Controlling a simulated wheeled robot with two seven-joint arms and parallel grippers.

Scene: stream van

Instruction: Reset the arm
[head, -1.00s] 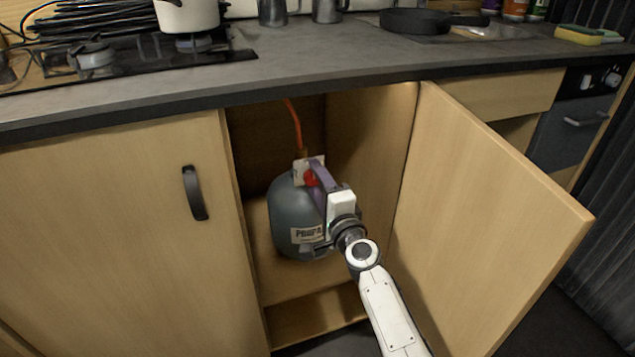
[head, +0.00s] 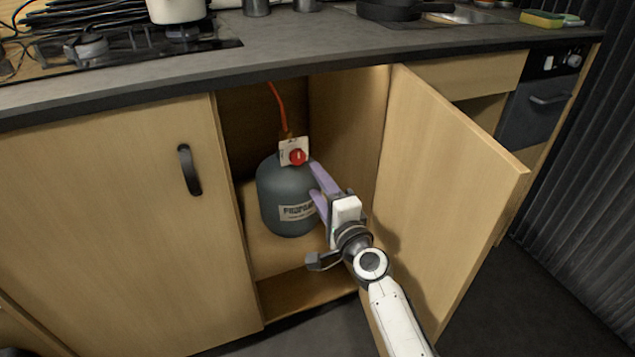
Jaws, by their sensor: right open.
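My right gripper (head: 318,190) is open in front of the open cupboard, at the right side of a grey gas bottle (head: 285,186). Its purple fingers overlap the bottle's right edge in the picture; I cannot tell whether they touch it. The bottle stands upright in the cupboard, with a red valve knob (head: 298,157), a pale tag (head: 285,146) and an orange hose (head: 276,97) running up from it. My right arm reaches in from the lower right. My left gripper is not in view.
The open cupboard door (head: 440,190) stands close to the right of my arm. The worktop edge (head: 300,68) runs above the opening. A closed door with a black handle (head: 190,170) is on the left. Dark floor (head: 560,290) is free at the right.

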